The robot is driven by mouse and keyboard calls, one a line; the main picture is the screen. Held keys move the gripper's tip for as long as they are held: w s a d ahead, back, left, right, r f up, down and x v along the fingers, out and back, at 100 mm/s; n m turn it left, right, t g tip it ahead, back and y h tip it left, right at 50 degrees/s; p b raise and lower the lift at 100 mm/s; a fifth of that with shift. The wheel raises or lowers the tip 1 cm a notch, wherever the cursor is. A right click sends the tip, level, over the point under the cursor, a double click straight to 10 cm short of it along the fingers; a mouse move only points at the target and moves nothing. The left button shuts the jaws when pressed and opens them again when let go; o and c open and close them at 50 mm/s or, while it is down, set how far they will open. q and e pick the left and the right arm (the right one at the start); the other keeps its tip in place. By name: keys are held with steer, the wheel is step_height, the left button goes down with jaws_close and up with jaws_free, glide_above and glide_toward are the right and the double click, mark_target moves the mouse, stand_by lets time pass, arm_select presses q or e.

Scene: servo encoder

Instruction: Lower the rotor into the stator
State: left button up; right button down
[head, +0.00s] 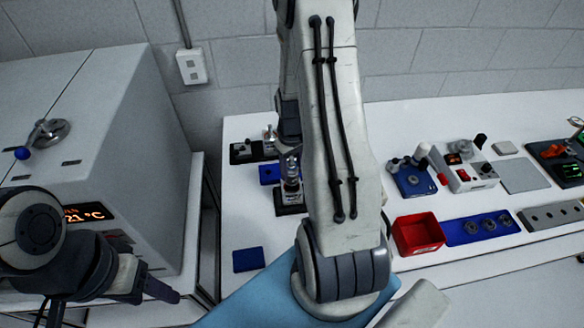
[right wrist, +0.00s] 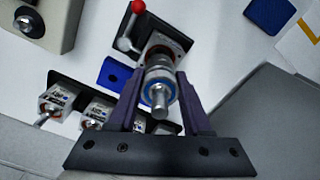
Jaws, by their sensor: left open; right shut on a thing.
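The rotor (right wrist: 160,78), a metal cylinder with a blue ring and a protruding shaft, is between the fingers of my right gripper (right wrist: 160,92), which is shut on it. The rotor also shows in the head view (head: 291,166). Beyond its far end in the right wrist view is a dark-based fixture (right wrist: 180,42), apparently the stator's; the rotor hides much of it. I cannot tell how far the rotor is inside. The fixture's base shows in the head view (head: 291,209). My right arm hides part of the bench. My left gripper (head: 150,287) is open and empty at the lower left.
A red-ball lever (right wrist: 138,8) is on the fixture. A blue block (right wrist: 114,75) and several small clamped units (right wrist: 98,104) are close by. A red bin (head: 418,236) and a blue tray (head: 480,229) are to the right. A large grey oven (head: 90,130) is at left.

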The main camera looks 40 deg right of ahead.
mark_target(292, 180)
steer(key=shift+f+b, duration=0.55)
steer(key=shift+f, duration=0.25)
steer(key=shift+f, duration=0.15)
steer(key=shift+f+b, duration=0.75)
steer(key=shift+f, duration=0.15)
steer(key=shift+f, duration=0.1)
steer(key=shift+f+b, duration=0.65)
steer(key=shift+f, duration=0.1)
steer(key=shift+r, duration=0.15)
steer(key=shift+r, duration=0.1)
stand_by(0.6)
stand_by(1.3)
